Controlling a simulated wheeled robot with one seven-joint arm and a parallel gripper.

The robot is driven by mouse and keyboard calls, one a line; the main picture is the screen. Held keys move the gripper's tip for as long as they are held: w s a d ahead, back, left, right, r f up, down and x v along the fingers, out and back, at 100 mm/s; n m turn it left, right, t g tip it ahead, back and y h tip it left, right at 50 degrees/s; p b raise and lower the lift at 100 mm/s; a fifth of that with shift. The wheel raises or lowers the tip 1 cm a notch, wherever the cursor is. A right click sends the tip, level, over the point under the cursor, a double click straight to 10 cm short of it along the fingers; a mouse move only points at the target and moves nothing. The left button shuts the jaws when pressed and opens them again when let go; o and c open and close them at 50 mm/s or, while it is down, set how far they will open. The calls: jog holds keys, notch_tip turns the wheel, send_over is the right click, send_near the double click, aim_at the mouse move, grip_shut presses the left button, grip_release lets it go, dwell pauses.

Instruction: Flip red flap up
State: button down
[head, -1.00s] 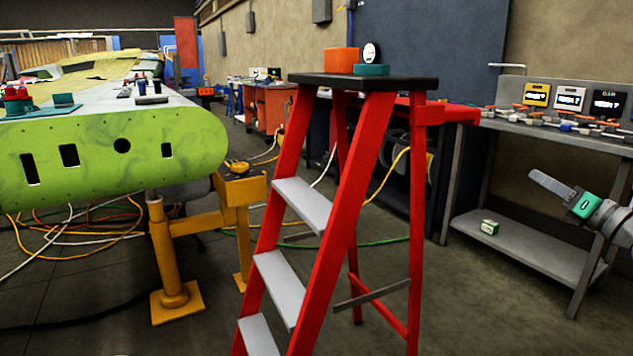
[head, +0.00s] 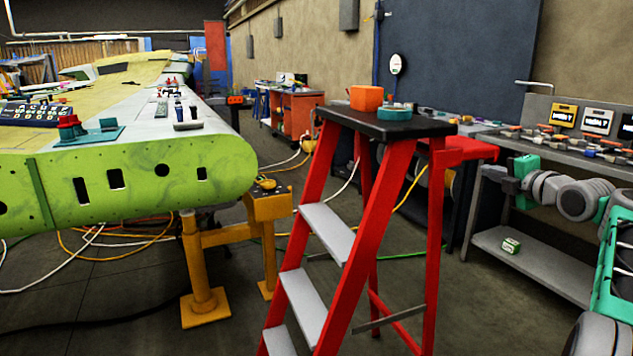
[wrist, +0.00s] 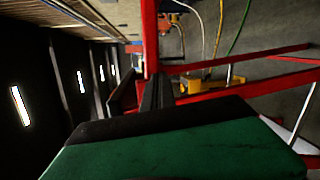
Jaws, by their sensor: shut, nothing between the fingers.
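I cannot make out a red flap for certain. A red block (head: 70,127) sits on a teal plate on the green wing at the left of the head view; it is too small to tell whether it has a flap. My gripper (head: 508,184) is at the right of the head view, beyond the ladder and far from the wing. In the wrist view its dark fingers (wrist: 156,92) are together with nothing between them. The red block is not recognisable in the wrist view.
A red stepladder (head: 400,190) stands between my gripper and the wing (head: 130,180), with an orange box (head: 366,98) on top. A yellow stand (head: 205,270) is under the wing. A grey workbench (head: 530,262) is at the right. Cables lie on the floor.

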jog(key=s+a+r+m+g+p, duration=0.1)
jog(key=a+r+m+g+p, duration=0.1)
jog(key=a+m+p, duration=0.3)
jog(key=s+a+r+m+g+p, duration=0.1)
jog(key=a+r+m+p, duration=0.1)
jog(key=a, duration=0.6)
jog(key=s+a+f+m+g+h+p, duration=0.2)
jog(key=s+a+f+m+g+p, duration=0.15)
jog(key=s+a+m+p, duration=0.5)
jog(key=s+a+f+m+g+p, duration=0.2)
jog(key=s+f, duration=0.1)
jog(key=s, duration=0.6)
jog(key=s+a+f+m+g+p, duration=0.2)
jog(key=s+a, duration=0.1)
jog(key=s, duration=0.5)
jog(key=s+a+f+m+g+h+p, duration=0.1)
jog(key=s+a+f+m+g+p, duration=0.1)
jog(key=s, duration=0.7)
jog(key=shift+s+a+f+m+p, duration=0.2)
jog(key=shift+s+f+m+p, duration=0.15)
jog(key=shift+f+m, duration=0.35)
